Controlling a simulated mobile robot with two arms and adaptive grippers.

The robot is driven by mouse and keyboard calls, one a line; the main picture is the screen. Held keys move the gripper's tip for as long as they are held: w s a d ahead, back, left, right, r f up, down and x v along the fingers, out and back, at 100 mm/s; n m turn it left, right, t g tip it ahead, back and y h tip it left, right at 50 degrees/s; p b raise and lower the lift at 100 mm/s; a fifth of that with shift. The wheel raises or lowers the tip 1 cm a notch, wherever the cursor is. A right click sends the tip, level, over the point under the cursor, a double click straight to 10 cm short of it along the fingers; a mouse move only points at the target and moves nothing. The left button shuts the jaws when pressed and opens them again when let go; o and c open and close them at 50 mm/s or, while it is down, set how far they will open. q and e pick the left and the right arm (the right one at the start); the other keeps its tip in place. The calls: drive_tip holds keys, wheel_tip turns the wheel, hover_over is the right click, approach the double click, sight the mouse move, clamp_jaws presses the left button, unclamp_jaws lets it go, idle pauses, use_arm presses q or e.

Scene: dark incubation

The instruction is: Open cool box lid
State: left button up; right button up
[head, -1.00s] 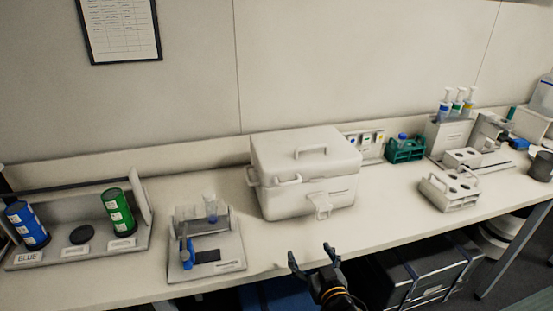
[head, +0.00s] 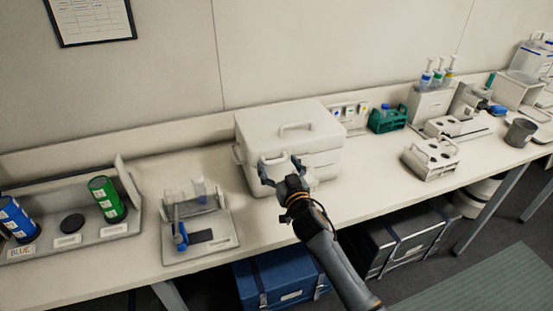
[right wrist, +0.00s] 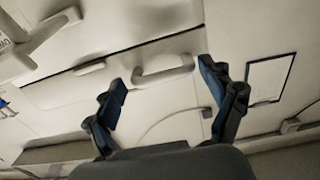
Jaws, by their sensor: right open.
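The white cool box (head: 262,125) stands on the bench in the head view with its lid shut. A raised handle (head: 296,127) sits on top of the lid. My right gripper (head: 281,163) is open in front of the box and hides part of its front, including the latch area. In the right wrist view, the open fingers of my right gripper (right wrist: 162,78) are apart, with a pale raised handle (right wrist: 163,68) ahead between them. Nothing is held. I cannot tell whether a fingertip touches the box. My left gripper is not in view.
A rack with a tube and blue item (head: 222,222) stands left of the box. Blue and green cans (head: 106,200) stand farther left. A green rack (head: 387,120) and white tube rack (head: 432,163) stand to the right.

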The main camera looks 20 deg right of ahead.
drive_tip(key=shift+w, duration=0.8)
drive_tip(key=shift+c, duration=0.4)
